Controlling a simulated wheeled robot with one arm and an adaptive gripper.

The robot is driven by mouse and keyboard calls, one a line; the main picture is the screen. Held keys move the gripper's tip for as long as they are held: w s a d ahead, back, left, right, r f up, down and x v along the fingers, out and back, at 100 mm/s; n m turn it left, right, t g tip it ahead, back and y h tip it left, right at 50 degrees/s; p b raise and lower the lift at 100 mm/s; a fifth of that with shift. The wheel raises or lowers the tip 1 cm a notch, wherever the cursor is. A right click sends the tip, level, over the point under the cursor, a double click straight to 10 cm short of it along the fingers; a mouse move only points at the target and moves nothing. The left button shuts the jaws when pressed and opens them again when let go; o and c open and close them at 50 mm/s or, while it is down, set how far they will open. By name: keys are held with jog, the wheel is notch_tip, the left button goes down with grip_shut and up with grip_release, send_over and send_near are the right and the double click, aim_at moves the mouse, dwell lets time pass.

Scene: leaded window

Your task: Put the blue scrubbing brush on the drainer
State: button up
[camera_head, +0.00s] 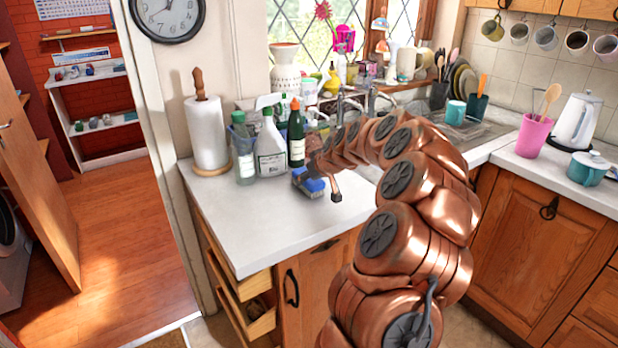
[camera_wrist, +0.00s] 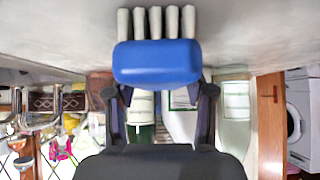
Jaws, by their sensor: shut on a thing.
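In the wrist view the brush (camera_wrist: 157,62) shows a blue back and pale grey bristles pointing at the counter, which lies at the top of that picture. My gripper (camera_head: 322,184) has its fingers on either side of the brush and is shut on it; the fingers also show in the wrist view (camera_wrist: 159,92). I cannot tell whether the bristles touch the counter. The metal drainer (camera_head: 484,134) is at the right, by the sink, partly behind my arm.
A teal cup (camera_head: 456,112) and a pink utensil pot (camera_head: 533,136) are near the drainer. The counter's front left is clear.

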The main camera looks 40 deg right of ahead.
jog(key=o, duration=1.3)
jog(key=shift+r, duration=0.1)
jog(key=shift+s+r, duration=0.1)
jog(key=shift+r, duration=0.05)
jog(key=b+v, duration=0.1)
jog(key=v, duration=1)
jog(key=shift+s+r+b, duration=0.2)
jog(key=shift+b, duration=0.2)
